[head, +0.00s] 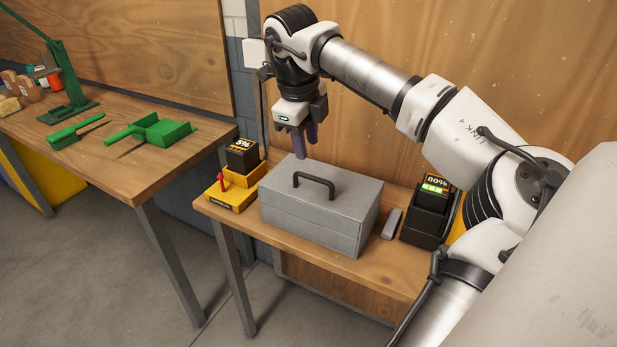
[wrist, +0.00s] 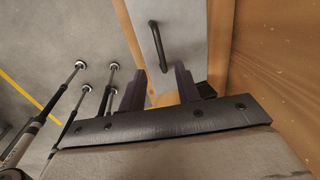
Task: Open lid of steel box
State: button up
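The steel box (head: 312,218) is a grey box with a flat lid, closed, on a small wooden workbench. A dark handle (head: 314,186) arches up from the lid. In the wrist view the grey lid (wrist: 181,22) and the handle (wrist: 159,46) lie beyond the fingertips. My gripper (head: 304,148) points down above the box's rear side, behind the handle in the head view. In the wrist view its two dark purple fingers (wrist: 158,88) are spread apart with nothing between them. I cannot tell exactly how far the fingertips are above the lid.
A yellow unit with a red lever (head: 228,193) and a 5% display block (head: 242,156) stand left of the box. A small grey block (head: 392,223) and an 80% charger (head: 428,213) stand right. A wooden wall (head: 480,60) rises behind. Another workbench (head: 110,160) holds green tools.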

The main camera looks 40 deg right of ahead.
aim_at(310, 176)
jog(key=f+b, duration=0.1)
jog(key=f, duration=0.1)
jog(key=d+f+b, duration=0.1)
jog(key=f, duration=0.2)
jog(key=f+b, duration=0.1)
jog(key=f, duration=0.2)
jog(key=shift+w+d+f+b, duration=0.1)
jog(key=shift+w+d+b, duration=0.1)
jog(key=shift+w+b, duration=0.2)
jog(key=shift+c, duration=0.4)
grip_shut()
